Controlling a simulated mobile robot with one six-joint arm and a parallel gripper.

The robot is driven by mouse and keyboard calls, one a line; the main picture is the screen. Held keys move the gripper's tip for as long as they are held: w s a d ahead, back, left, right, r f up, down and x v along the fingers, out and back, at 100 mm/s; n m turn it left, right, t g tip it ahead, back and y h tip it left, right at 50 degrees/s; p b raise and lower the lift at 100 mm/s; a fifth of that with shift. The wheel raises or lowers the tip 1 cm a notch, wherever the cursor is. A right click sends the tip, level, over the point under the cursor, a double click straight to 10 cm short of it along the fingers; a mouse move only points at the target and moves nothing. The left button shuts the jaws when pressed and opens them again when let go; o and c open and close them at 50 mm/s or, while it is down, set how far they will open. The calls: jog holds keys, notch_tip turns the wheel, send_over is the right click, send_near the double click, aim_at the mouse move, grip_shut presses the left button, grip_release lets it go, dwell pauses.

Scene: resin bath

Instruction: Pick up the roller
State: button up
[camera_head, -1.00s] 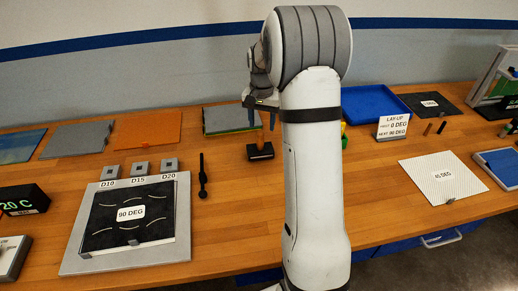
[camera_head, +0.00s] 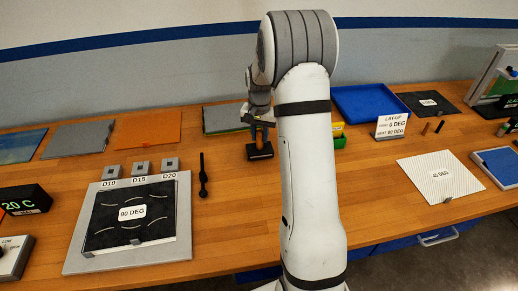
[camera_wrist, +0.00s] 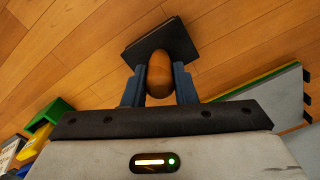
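The roller shows as a rounded orange-brown wooden handle (camera_wrist: 160,76) standing up from a dark block (camera_wrist: 172,41) in the wrist view. In the head view the dark block (camera_head: 260,151) sits on the bench, and the handle is mostly hidden by my gripper (camera_head: 261,125). My gripper (camera_wrist: 160,82) is around the handle, one blue-grey finger on each side. The fingers look very close to it, but I cannot tell whether they press on it. The block appears to rest on the wooden bench top.
A grey plate (camera_head: 74,262) with a black sheet lies at front left. A slim black tool (camera_head: 203,176) lies between it and the dark block. A grey-green board (camera_head: 222,118) is behind the block. A green-yellow bin (camera_head: 339,139) is to the right, partly behind my arm.

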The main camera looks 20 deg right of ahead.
grip_shut()
jog(key=shift+r, duration=0.1)
notch_tip(320, 180, up, 10)
jog(key=shift+f+b, duration=0.1)
jog(key=shift+b, duration=0.6)
grip_release()
jog(key=c, duration=0.4)
